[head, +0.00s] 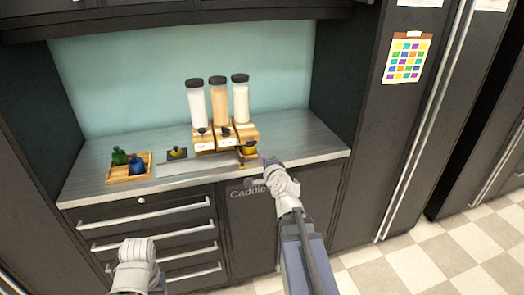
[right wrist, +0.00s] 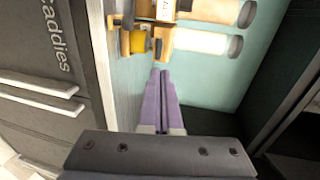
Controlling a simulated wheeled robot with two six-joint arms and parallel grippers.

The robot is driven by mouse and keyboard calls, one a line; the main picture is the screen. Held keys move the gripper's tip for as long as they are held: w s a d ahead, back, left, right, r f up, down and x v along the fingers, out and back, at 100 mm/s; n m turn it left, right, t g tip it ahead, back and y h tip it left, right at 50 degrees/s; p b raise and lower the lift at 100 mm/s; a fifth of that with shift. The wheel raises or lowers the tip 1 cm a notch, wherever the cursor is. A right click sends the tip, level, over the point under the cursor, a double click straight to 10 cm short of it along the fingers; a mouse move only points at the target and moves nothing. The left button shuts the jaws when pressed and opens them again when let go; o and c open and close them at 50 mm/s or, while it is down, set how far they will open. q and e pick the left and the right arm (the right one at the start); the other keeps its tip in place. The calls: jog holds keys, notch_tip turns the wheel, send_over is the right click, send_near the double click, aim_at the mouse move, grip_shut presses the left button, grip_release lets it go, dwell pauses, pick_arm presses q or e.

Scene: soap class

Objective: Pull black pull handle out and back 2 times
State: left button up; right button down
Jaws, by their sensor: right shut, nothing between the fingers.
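Three soap dispensers with wooden stands (head: 241,130), clear tubes and black caps stand on the counter. Small black pull handles show at their fronts, one on the left dispenser (head: 202,131) and one on the middle one (head: 225,132). The right dispenser's handle is hard to make out. A yellow container (head: 249,148) sits below the right dispenser; it also shows in the right wrist view (right wrist: 137,42). My right gripper (head: 263,157) is shut and empty, just right of that container. In the right wrist view its purple fingers (right wrist: 161,72) point toward the wooden stand, apart from it. My left gripper (head: 136,246) is low at the left, its fingers unclear.
A wooden tray (head: 128,174) with green and blue bottles is at the counter's left. Another yellow-and-dark item (head: 177,153) sits near the sink area. Drawers with long bar handles (head: 150,217) are below the counter (head: 95,182). A dark cabinet wall (head: 345,80) bounds the right.

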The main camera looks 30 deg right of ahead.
jog(key=c, duration=1.6)
grip_release()
jog(key=v, duration=0.3)
jog(key=shift+w, duration=0.1)
jog(key=c, duration=1.4)
grip_release()
jog(key=shift+w+f, duration=0.15)
jog(key=shift+w, duration=0.05)
jog(key=shift+c, duration=0.2)
jog(key=o, duration=0.6)
jog(key=w+f+m+t+h+b, duration=0.2)
jog(key=w+f+h+b, duration=0.1)
jog(key=w+b, duration=0.4)
jog(key=shift+a+h+b, duration=0.3)
jog(key=shift+a+b, duration=0.15)
jog(key=shift+b, duration=0.55)
pick_arm(q)
notch_tip(320, 180, down, 13)
jog(key=b, duration=0.4)
jog(key=shift+s, duration=0.45)
pick_arm(e)
jog(key=m+h, duration=0.1)
jog(key=w+f+m+h, duration=0.1)
jog(key=h, duration=0.1)
jog(key=w+f+m+g+h, duration=0.1)
jog(key=shift+w+a+f+h, duration=0.1)
jog(key=shift+a+f+h, duration=0.05)
jog(key=shift+a+h, duration=0.15)
pick_arm(q)
jog(key=shift+d, duration=0.1)
